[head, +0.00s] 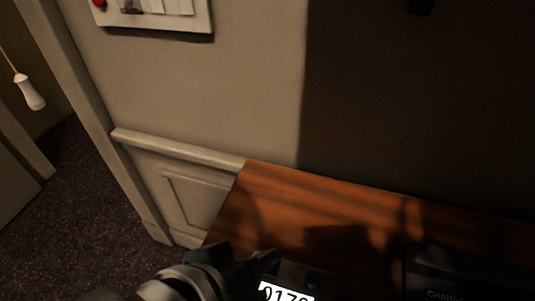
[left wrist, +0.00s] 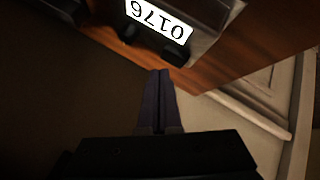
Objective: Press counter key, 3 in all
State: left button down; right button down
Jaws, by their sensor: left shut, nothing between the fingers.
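The counter (head: 285,292) stands on the wooden desk at the bottom edge of the head view, partly cut off. Its lit white display also shows upside down in the left wrist view (left wrist: 159,22) and appears to read 0176. A dark key-like part (left wrist: 175,52) sits beside the display, but shadow hides its shape. My right gripper is not in view.
The desk top (head: 270,195) is bare toward the wall. A dark box with lettering (head: 440,285) stands at the right. A panel with a red button (head: 155,14) is on the wall. A white pull handle (head: 29,92) hangs at the left.

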pick_arm(q)
jog(key=shift+f, duration=0.15)
jog(key=shift+f, duration=0.25)
jog(key=shift+f+b, duration=0.5)
dwell(0.7)
jog(key=shift+r, duration=0.1)
jog(key=shift+r+p, duration=0.8)
jog(key=shift+p, duration=0.3)
jog(key=shift+r, duration=0.1)
notch_tip(320, 180, up, 5)
jog(key=p, duration=0.5)
